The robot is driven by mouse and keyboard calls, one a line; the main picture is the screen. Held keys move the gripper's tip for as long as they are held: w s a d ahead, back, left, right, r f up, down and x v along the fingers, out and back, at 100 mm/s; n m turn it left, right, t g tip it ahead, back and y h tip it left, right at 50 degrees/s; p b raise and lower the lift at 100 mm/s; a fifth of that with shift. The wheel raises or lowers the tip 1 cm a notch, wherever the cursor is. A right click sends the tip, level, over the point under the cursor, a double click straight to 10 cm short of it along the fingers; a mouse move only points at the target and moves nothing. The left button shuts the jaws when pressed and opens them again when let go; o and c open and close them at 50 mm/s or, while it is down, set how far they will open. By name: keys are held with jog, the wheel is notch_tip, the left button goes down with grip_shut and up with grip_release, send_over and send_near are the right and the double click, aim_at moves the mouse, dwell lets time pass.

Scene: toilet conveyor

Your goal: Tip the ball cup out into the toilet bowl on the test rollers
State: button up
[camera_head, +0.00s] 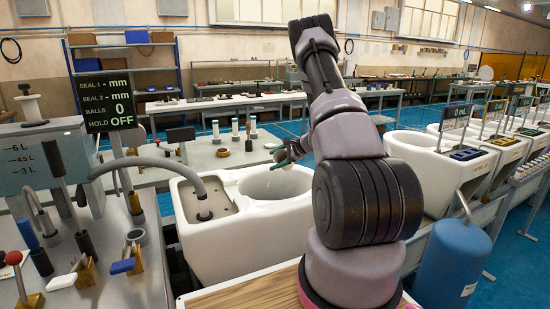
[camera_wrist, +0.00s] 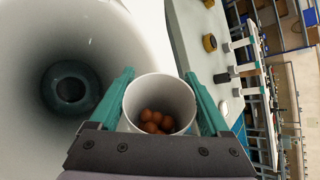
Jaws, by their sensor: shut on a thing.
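The white toilet bowl (camera_head: 275,184) stands in front of me, left of my arm. In the wrist view the bowl (camera_wrist: 70,40) fills the left side, with a dark round drain opening at its bottom. My gripper (camera_head: 288,153) is at the bowl's far rim in the head view. In the wrist view its green fingers (camera_wrist: 165,105) are shut on the white ball cup (camera_wrist: 158,88), one on each side. Several brown balls (camera_wrist: 155,121) lie inside the cup. The cup is hard to make out in the head view.
A display (camera_head: 107,100) reads balls 0 and hold off. A grey hose (camera_head: 150,160) arches into the toilet's tank part. A blue tank (camera_head: 450,262) stands at right, near a row of other toilets (camera_head: 440,160). A bench with small parts (camera_head: 220,155) lies behind the bowl.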

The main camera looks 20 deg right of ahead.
jog(key=n+h, duration=0.1)
jog(key=n+t+h, duration=0.1)
jog(key=n+h, duration=0.1)
jog(key=shift+s+a+f+t, duration=0.15)
jog(key=shift+a+f+t, duration=0.15)
jog(key=shift+f+t, duration=0.1)
jog(key=shift+s+a+r+n+t+h, duration=0.1)
jog(key=shift+a+r+n+t+h, duration=0.15)
jog(key=shift+n+t+h, duration=0.5)
jog(key=shift+s+a+r+n+t+h, duration=0.1)
jog(key=shift+r+n+t+h, duration=0.15)
jog(key=shift+n+t+h, duration=0.45)
jog(key=shift+y, duration=0.25)
